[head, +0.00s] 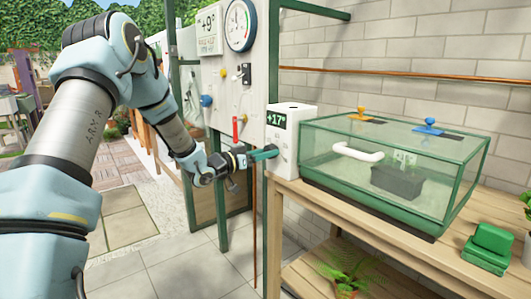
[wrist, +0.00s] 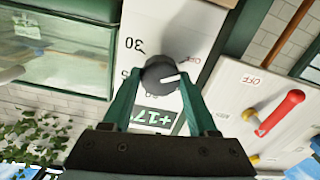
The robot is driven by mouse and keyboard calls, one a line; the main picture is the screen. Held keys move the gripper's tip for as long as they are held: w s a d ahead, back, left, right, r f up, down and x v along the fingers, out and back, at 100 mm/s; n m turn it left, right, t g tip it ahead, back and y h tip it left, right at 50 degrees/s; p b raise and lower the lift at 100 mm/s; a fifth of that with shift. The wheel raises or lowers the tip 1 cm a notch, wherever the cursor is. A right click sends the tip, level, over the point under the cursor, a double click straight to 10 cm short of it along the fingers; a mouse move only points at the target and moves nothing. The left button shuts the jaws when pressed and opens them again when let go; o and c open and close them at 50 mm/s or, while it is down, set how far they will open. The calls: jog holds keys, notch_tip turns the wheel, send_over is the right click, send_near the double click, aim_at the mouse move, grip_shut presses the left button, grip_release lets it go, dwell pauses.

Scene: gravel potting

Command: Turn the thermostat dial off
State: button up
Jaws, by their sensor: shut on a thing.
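The thermostat (head: 302,148) is a white box with a dark display reading +17°, at the left end of the wooden bench beside the glass case. My gripper (wrist: 160,80) is shut on the dial, one green finger on each side. In the head view my gripper (head: 266,153) reaches the thermostat's front from the left and hides most of the dial.
The glass case (head: 390,165) with a white handle stands right of the thermostat. A white panel (head: 225,90) with a gauge, knobs and a red lever (wrist: 283,112) is close on the other side. A green block (head: 488,248) lies on the bench (head: 345,217).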

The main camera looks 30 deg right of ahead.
jog(key=shift+a+f, duration=0.1)
jog(key=o, duration=1.4)
jog(key=b+v, duration=0.1)
jog(key=v, duration=0.9)
jog(key=shift+s+a, duration=0.1)
jog(key=shift+a, duration=0.25)
